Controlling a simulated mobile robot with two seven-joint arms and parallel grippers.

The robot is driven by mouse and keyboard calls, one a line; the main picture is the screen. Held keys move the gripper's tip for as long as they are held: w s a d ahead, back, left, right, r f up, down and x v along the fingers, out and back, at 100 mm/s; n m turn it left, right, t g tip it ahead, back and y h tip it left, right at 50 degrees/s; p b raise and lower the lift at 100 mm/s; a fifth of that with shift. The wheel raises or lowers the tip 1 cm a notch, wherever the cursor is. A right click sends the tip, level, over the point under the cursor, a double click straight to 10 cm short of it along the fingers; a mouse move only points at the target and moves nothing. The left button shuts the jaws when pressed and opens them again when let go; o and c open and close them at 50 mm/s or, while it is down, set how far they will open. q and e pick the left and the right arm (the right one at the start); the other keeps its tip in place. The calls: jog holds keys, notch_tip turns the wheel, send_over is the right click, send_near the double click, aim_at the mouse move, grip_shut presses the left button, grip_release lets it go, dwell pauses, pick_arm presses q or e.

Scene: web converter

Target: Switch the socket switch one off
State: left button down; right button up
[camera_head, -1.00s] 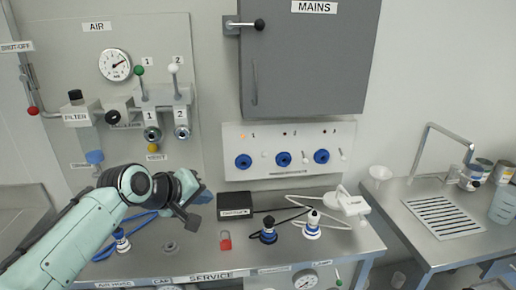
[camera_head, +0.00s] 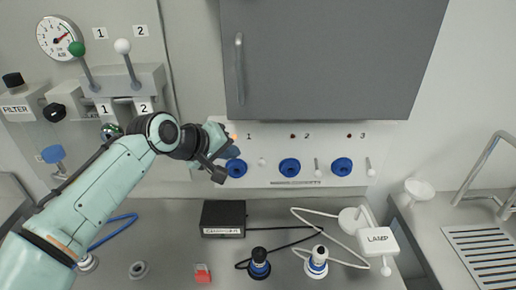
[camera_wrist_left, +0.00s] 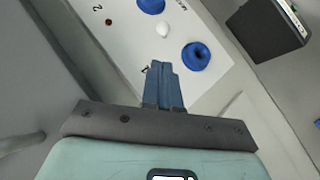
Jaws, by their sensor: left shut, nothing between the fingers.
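The socket panel (camera_head: 390,135) is a pale plate with blue sockets and small white switches, marked 1, 2 and 3. Switch one (camera_head: 262,162) is a short white knob right of blue socket one (camera_head: 236,168); it also shows in the left wrist view (camera_wrist_left: 163,27). Switches two (camera_head: 318,167) and three (camera_head: 369,167) appear as levers hanging downward. The lamp by number 1 (camera_head: 233,136) glows orange; the other two look dark. My left gripper (camera_head: 231,151) is shut and empty before the panel's left end, left of switch one and apart from it. Its closed fingers (camera_wrist_left: 163,80) show in the wrist view.
A grey cabinet (camera_head: 330,60) hangs just above the panel. Below, the bench holds a black box (camera_head: 223,218), a red padlock (camera_head: 203,273), blue-ringed plugs with cables (camera_head: 259,263) and a white lamp unit (camera_head: 378,241). Air valve levers (camera_head: 128,60) stand at the left.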

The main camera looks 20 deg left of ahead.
aim_at(262, 162)
pick_arm(q)
jog(key=shift+s, duration=0.2)
pick_arm(e)
jog(key=shift+s, duration=0.25)
pick_arm(q)
jog(key=x, duration=1)
jog(key=shift+p, duration=0.3)
pick_arm(e)
jog(key=shift+w+r, duration=0.3)
jog(key=shift+r, duration=0.05)
